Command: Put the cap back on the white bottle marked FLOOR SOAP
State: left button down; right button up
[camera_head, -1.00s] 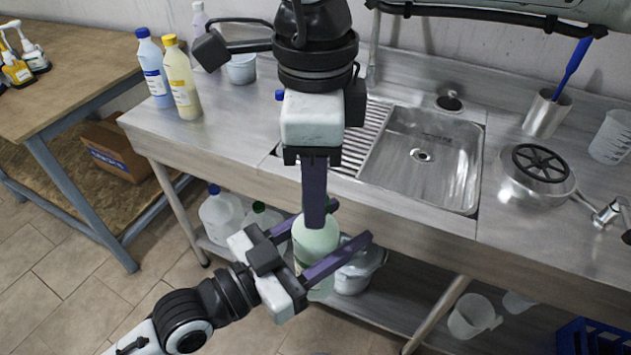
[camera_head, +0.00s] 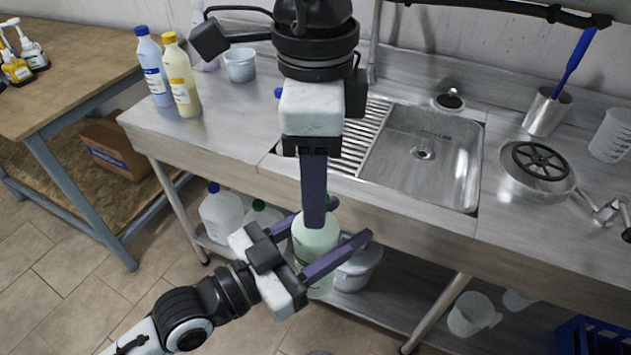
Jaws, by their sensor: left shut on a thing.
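A pale whitish-green bottle (camera_head: 314,240) is upright between the fingers of my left gripper (camera_head: 313,245), in front of the counter's front edge. The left gripper is shut on it. No lettering on the bottle is readable from here. My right gripper (camera_head: 314,222) points straight down from above, its tips at the top of the bottle. Its fingers are seen edge-on, so its opening does not show. The bottle's mouth is hidden behind these fingers. I cannot make out a separate cap; a small dark green patch shows beside the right fingers.
The steel counter (camera_head: 230,150) holds a blue bottle (camera_head: 153,70), a yellow bottle (camera_head: 182,80), a small bucket (camera_head: 240,66) and a pot (camera_head: 535,174). A sink (camera_head: 420,165) is behind the grippers. Jugs and a lidded tub (camera_head: 358,268) stand on the shelf below.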

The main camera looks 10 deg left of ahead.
notch_tip(320, 180, up, 12)
jog(key=shift+f, duration=0.25)
dwell(0.6)
